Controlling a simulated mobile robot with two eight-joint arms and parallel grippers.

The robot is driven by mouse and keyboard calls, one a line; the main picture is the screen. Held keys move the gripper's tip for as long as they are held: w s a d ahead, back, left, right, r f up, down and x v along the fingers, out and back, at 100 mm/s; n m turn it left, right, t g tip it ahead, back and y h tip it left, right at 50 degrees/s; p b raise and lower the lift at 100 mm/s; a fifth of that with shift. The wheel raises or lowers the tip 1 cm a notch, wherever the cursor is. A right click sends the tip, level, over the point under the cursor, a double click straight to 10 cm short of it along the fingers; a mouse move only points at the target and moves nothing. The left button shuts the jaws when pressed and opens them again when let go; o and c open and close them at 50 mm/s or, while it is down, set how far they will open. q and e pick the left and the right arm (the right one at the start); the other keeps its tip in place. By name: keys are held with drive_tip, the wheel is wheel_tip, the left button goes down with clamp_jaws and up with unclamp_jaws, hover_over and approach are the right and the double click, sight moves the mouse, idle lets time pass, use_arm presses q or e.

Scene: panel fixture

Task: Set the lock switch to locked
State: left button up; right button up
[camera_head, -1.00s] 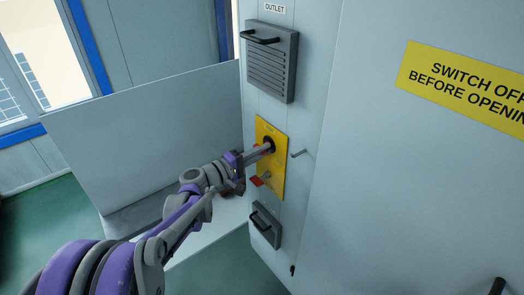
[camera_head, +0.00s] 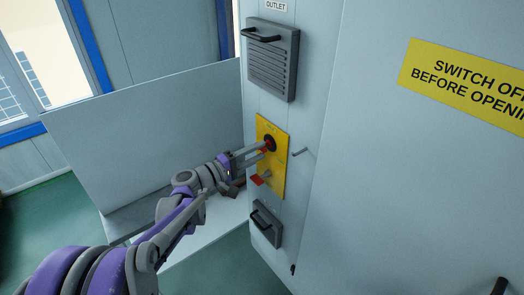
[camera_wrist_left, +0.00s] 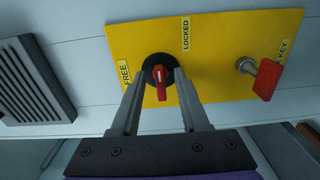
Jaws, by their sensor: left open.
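The lock switch (camera_wrist_left: 161,80) is a red handle on a round black base, on a yellow plate (camera_wrist_left: 225,85). In the wrist view its handle lies along the picture's vertical, with a pale mark on it. A FREE label (camera_wrist_left: 125,75) is left of it and a LOCKED label (camera_wrist_left: 185,33) is above and slightly right. The switch also shows in the head view (camera_head: 270,143). My left gripper (camera_wrist_left: 157,76) is open, with one finger on each side of the red handle and gaps between. My right gripper is not in view.
A key with a red tag (camera_wrist_left: 267,78) sticks out of the same plate by a KEY label (camera_wrist_left: 283,51). A grey louvred outlet (camera_head: 272,60) is above the plate and a dark handled box (camera_head: 265,225) below.

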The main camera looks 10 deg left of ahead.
use_arm(q)
drive_tip(key=v, duration=0.8)
drive_tip(key=shift+s+a+b, duration=0.2)
drive_tip(key=shift+s+b, duration=0.1)
drive_tip(key=shift+b, duration=0.1)
drive_tip(key=s+d+f+m+g+y, duration=0.35)
drive_tip(key=s+d+f+g, duration=0.25)
drive_tip(key=s+d+f, duration=0.3)
drive_tip(key=s+a+f+m+g+y, duration=0.1)
drive_tip(key=s+a+f+m+y, duration=0.1)
drive_tip(key=s, duration=0.6)
drive_tip(key=s+a+f+m+g+y, duration=0.1)
drive_tip(key=s+f+m+y, duration=0.3)
drive_tip(key=s, duration=0.5)
drive_tip(key=shift+s+a+f+m+g+y, duration=0.35)
drive_tip(key=shift+a+f+g+y, duration=0.1)
drive_tip(key=shift+f+y, duration=0.3)
